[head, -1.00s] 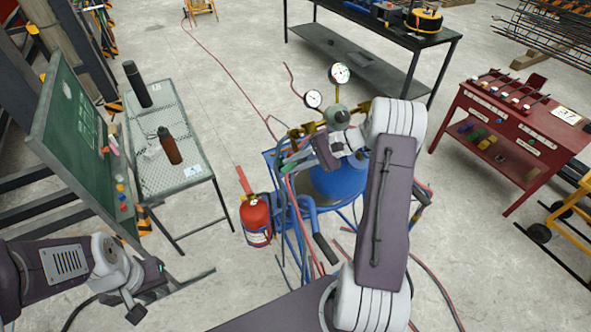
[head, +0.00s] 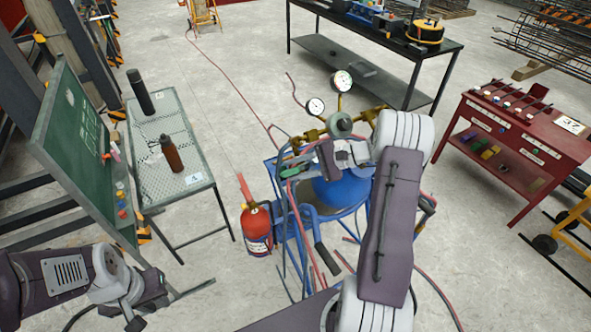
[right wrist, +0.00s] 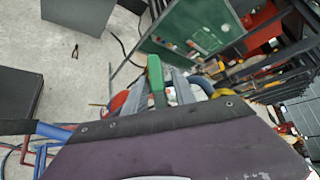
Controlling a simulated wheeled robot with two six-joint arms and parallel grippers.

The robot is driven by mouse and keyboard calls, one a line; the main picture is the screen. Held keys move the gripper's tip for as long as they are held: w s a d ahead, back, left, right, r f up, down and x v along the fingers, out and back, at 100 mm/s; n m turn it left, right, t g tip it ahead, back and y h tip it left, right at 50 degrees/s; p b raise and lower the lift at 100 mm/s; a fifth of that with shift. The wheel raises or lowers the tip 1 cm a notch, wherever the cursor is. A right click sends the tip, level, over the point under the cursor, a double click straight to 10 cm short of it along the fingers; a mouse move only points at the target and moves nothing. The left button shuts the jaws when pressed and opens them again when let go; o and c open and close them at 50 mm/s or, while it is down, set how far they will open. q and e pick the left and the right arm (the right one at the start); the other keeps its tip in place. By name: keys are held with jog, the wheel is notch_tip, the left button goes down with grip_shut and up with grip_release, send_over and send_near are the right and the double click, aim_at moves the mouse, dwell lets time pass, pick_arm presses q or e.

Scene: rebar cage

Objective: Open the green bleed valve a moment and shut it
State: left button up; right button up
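The green bleed valve lever (head: 292,171) is on the left side of the gauge and pipe assembly, above the blue-framed cart. In the right wrist view the green lever (right wrist: 156,80) stands up between the two grey fingers. My right gripper (head: 300,163) reaches in from the right at the lever. In the right wrist view its fingers stand apart on either side of the lever, with a small gap showing on one side. My left gripper (head: 140,312) hangs at the lower left, away from the cart; its fingers are too small to read.
Two round gauges (head: 343,81) and brass pipes stand just above my right gripper. A blue tank (head: 340,192) sits below. A red fire extinguisher (head: 257,228) is at the cart's left. A mesh table (head: 185,203) with bottles and a chalkboard (head: 75,140) stand left.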

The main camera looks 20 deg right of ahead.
jog(key=shift+f, duration=0.1)
jog(key=shift+s+d, duration=0.1)
jog(key=shift+d, duration=0.05)
jog(key=b+v, duration=0.2)
jog(key=v, duration=0.6)
jog(key=shift+s+d+r+b, duration=0.2)
jog(key=shift+d+r+b, duration=0.1)
jog(key=shift+b, duration=0.1)
